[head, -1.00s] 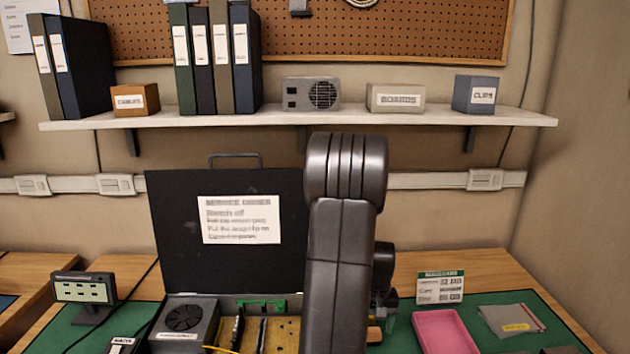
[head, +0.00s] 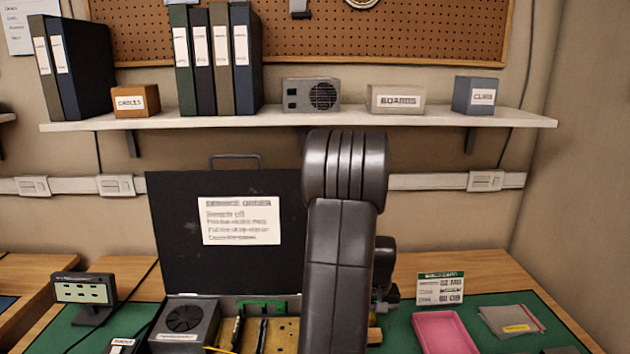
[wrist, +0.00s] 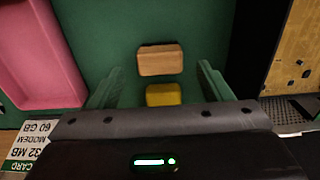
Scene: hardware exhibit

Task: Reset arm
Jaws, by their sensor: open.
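My gripper (wrist: 160,82) is open in the wrist view, with its two green fingers apart. Between and beyond the fingers, a wooden block-like piece (wrist: 160,60) and a yellow piece (wrist: 163,95) show on the green mat (wrist: 120,25). Nothing is seen held; I cannot tell how far the fingers are above these pieces. In the head view my raised arm (head: 341,240) stands in the middle and hides most of the gripper.
An open black case (head: 170,230) with a fan unit (head: 184,320) and boards stands left of my arm. A shelf (head: 300,121) runs above.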

